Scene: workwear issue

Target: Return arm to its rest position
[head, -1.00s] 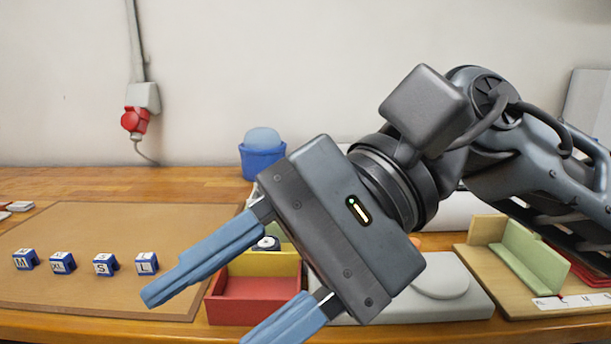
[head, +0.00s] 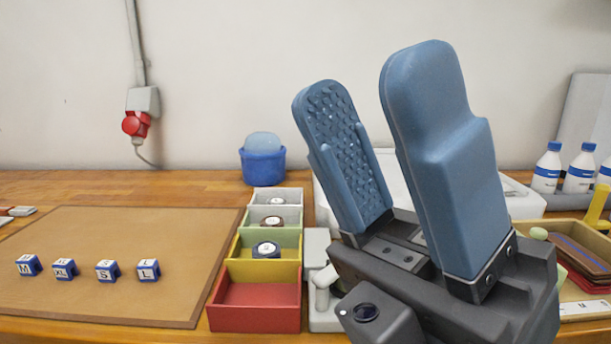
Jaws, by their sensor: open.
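My gripper (head: 373,140) stands large and close at the right of the head view, with its two blue fingers pointing up. The fingers are apart and nothing is between them. The gripper hides part of the bench, a white machine behind it and part of the wooden tray at the right. The rest of my arm is out of sight below the frame.
A brown mat (head: 120,240) bears several blue lettered cubes (head: 107,270). A row of coloured bins, with a red one (head: 262,306) in front, stands beside my gripper. A blue tub (head: 263,163) is behind. White bottles (head: 580,170) and a wooden tray (head: 575,228) are at right.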

